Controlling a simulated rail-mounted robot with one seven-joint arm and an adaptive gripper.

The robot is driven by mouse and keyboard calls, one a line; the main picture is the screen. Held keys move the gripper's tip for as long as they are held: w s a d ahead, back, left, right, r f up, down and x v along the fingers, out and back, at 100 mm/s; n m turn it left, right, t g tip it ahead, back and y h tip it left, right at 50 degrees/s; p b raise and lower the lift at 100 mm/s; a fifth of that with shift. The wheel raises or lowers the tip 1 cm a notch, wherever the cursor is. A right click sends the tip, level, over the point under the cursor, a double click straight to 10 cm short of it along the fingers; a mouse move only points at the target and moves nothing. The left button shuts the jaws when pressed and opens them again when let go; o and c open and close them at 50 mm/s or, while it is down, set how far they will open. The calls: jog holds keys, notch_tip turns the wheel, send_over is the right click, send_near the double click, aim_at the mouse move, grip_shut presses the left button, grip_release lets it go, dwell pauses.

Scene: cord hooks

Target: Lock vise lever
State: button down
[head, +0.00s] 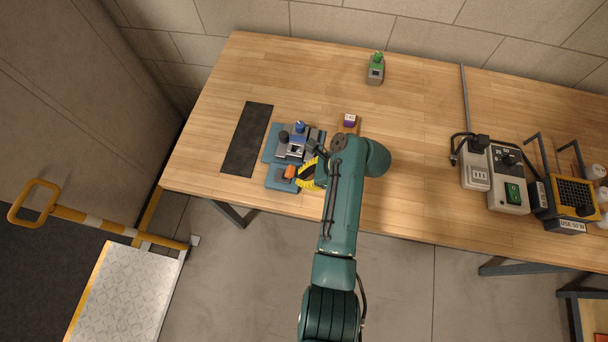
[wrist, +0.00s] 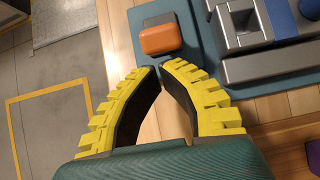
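The vise (head: 296,147) is a grey metal block with a blue knob, mounted on a blue plate (head: 269,149) at the table's left. Part of the vise shows at the top right of the wrist view (wrist: 240,75). The lever's orange grip (head: 290,172) is near the plate's front edge; in the wrist view the orange grip (wrist: 160,38) sits just beyond my fingertips. My gripper (wrist: 161,70) has yellow ribbed fingers whose tips meet, with nothing visible between them. In the head view my gripper (head: 305,174) is just right of the orange grip. Contact cannot be told.
A black mat (head: 246,139) lies left of the vise. A small purple-topped block (head: 349,121) is to its right, and a green-topped device (head: 376,70) stands at the back. Electrical boxes (head: 507,181) occupy the right side.

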aim_at(289, 172)
jog(key=shift+a+r+h+p, duration=0.4)
jog(key=shift+r+h+p, duration=0.4)
jog(key=shift+p, duration=1.3)
jog(key=h+p, duration=0.1)
jog(key=a+p, duration=0.1)
jog(key=p, duration=0.1)
jog(key=shift+w+r+g+h, duration=0.2)
jog(key=shift+r+g+h, duration=0.15)
jog(key=shift+g+h, duration=0.05)
jog(key=shift+w+a+r+h+p, duration=0.15)
jog(key=shift+a+h+p, duration=0.3)
jog(key=shift+h, duration=0.35)
jog(key=shift+w+a+r+g+h, duration=0.1)
jog(key=shift+a+g+h, duration=0.1)
jog(key=shift+a+h, duration=0.3)
jog(key=shift+a+r+g+h, duration=0.1)
jog(key=shift+a+g+h, duration=0.1)
jog(key=shift+h, duration=0.5)
jog(key=shift+d+f, duration=0.1)
jog(key=shift+d, duration=0.1)
jog(key=shift+r+p, duration=0.85)
